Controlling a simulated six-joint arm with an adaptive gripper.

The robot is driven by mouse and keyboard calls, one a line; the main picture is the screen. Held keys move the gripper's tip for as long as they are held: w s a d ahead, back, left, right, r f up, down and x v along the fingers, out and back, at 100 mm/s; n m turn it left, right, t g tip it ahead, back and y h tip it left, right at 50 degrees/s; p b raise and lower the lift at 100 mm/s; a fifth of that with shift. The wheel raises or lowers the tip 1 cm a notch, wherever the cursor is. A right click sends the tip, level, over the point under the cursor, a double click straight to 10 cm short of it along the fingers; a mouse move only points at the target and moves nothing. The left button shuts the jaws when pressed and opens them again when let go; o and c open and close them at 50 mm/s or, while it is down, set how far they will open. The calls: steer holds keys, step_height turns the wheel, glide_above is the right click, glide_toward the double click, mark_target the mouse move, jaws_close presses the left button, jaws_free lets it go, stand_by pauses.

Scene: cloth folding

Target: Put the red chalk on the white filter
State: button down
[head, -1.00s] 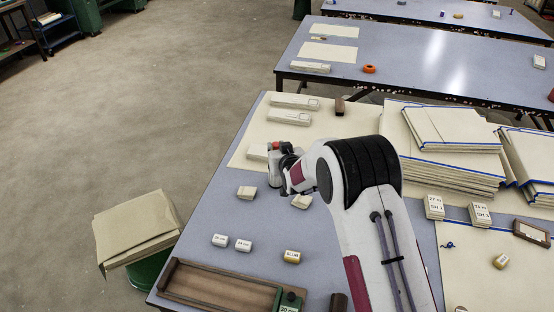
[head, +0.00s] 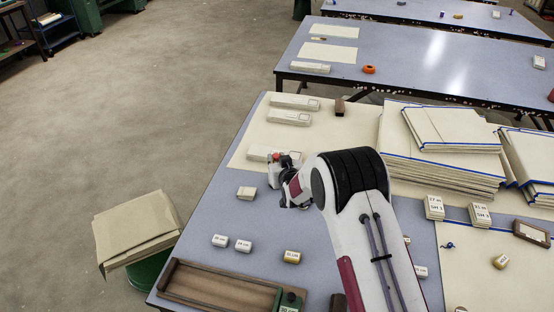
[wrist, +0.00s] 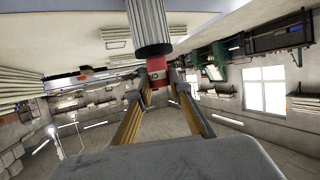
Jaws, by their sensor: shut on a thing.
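My gripper (head: 276,170) hangs over the near edge of the cream sheet on the left of the table, seen small in the head view. A red piece (head: 276,157) shows at its top. In the wrist view my gripper (wrist: 158,82) has its two fingers on either side of a red piece with a dark mark (wrist: 156,66), which looks like the red chalk. A grey ribbed cylinder (wrist: 150,25) stands directly against it. I cannot pick out the white filter for sure; several pale blocks lie nearby, one (head: 256,153) partly behind the gripper.
Two long pale boxes (head: 289,118) lie farther back on the sheet. A small pale block (head: 246,192) and labelled pieces (head: 243,245) lie nearer. A brown wooden tray (head: 220,289) is at the front edge. Stacked blue-edged cloths (head: 440,165) fill the right.

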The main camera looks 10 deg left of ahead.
steer(key=shift+f, duration=0.1)
stand_by(0.3)
steer(key=c, duration=1.8)
jaws_free()
steer(key=shift+c, duration=0.2)
steer(key=shift+s+d+r, duration=0.1)
steer(key=shift+s+r, duration=0.05)
steer(key=shift+r, duration=0.05)
steer(key=v, duration=1.1)
steer(key=shift+s+d, duration=0.2)
steer(key=shift+s, duration=0.05)
steer(key=shift+r, duration=0.1)
